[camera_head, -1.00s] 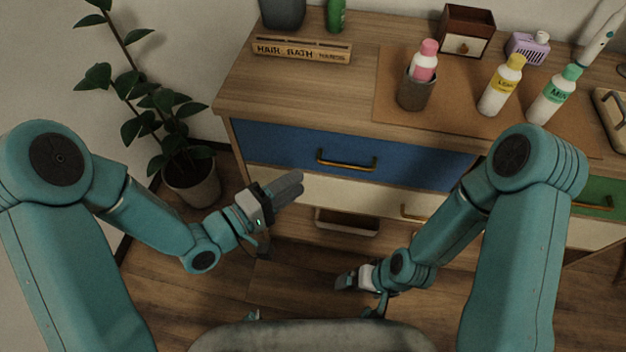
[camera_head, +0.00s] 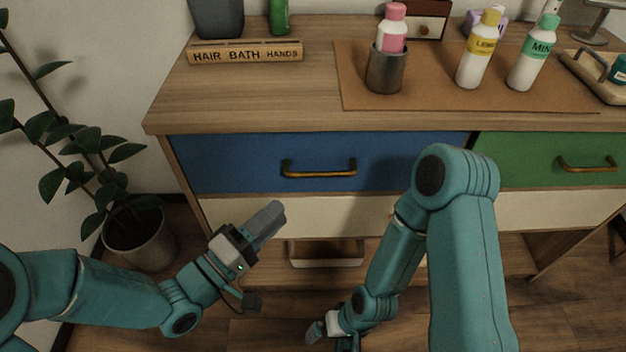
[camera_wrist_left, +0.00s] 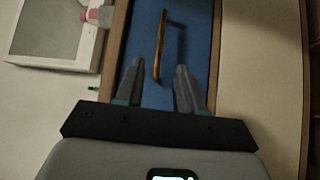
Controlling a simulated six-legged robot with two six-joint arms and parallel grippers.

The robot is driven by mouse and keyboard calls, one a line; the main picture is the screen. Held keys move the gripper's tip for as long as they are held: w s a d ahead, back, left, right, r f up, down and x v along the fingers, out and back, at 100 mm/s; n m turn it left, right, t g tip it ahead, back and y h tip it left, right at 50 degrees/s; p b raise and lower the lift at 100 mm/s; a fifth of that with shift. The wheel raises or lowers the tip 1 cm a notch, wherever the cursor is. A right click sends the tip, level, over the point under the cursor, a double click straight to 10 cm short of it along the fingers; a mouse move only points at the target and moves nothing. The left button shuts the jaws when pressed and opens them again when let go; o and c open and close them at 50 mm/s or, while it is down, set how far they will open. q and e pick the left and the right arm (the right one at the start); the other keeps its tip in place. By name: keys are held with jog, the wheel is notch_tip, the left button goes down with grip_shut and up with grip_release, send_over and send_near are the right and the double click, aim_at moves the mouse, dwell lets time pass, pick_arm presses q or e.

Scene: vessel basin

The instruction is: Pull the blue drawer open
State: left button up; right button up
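The blue drawer (camera_head: 236,162) is in the upper left of the wooden dresser, its front flush with the cabinet. Its brass bar handle (camera_head: 318,171) is at the middle of its front. My left gripper (camera_head: 272,212) is below and left of the handle, apart from it. The handle (camera_wrist_left: 159,45) lies ahead, between the fingertip lines, against the blue front (camera_wrist_left: 195,40). My right gripper (camera_head: 325,328) is low in the head view; its finger gap is unclear.
A green drawer (camera_head: 540,158) is on the right, and a pale drawer (camera_head: 345,216) lies below the blue one. My right forearm crosses in front of the pale drawer. Bottles and a cup (camera_head: 386,70) stand on top. A potted plant (camera_head: 140,240) is at the left.

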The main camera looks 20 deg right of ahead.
pick_arm(q)
jog(key=r+b, duration=0.1)
send_over(315, 179)
jog(key=s+a, duration=0.2)
jog(key=s, duration=0.2)
jog(key=shift+s+d+r, duration=0.15)
jog(key=shift+d+r, duration=0.05)
jog(key=shift+d, duration=0.05)
grip_shut()
